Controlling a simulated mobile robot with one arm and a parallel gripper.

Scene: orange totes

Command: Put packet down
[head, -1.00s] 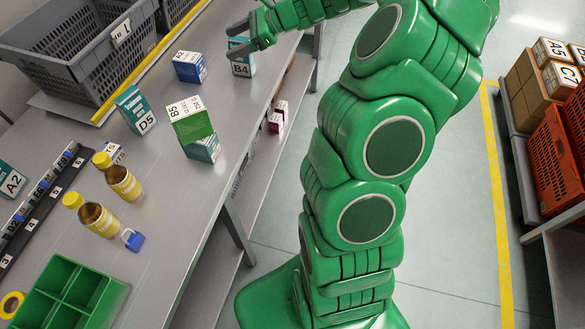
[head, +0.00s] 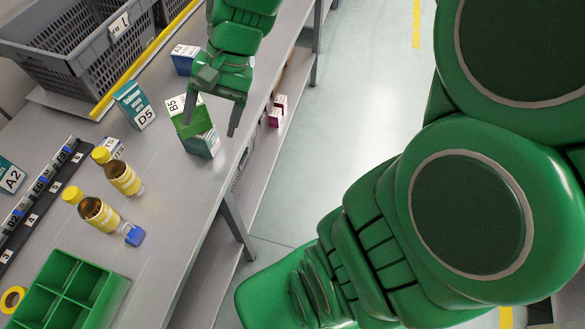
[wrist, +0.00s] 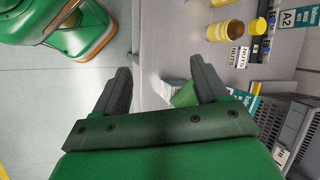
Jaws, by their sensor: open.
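A green and white packet labelled B5 (head: 188,118) lies tilted on a teal and white packet (head: 203,143) near the table's front edge. My gripper (head: 211,122) is open and empty, pointing down over the right side of this pair. In the wrist view my gripper (wrist: 160,88) has its fingers wide apart, and the green packet (wrist: 184,96) shows partly behind the right finger. Whether a finger touches it I cannot tell. A teal packet labelled D5 (head: 135,105) and a blue packet (head: 184,59) stand farther back.
Two yellow-capped bottles (head: 118,172) (head: 92,212), a blue padlock (head: 133,235) and a green divided tray (head: 110,296) are on the grey table (head: 170,215). A grey crate (head: 85,50) stands at the back left. The table between padlock and packets is clear.

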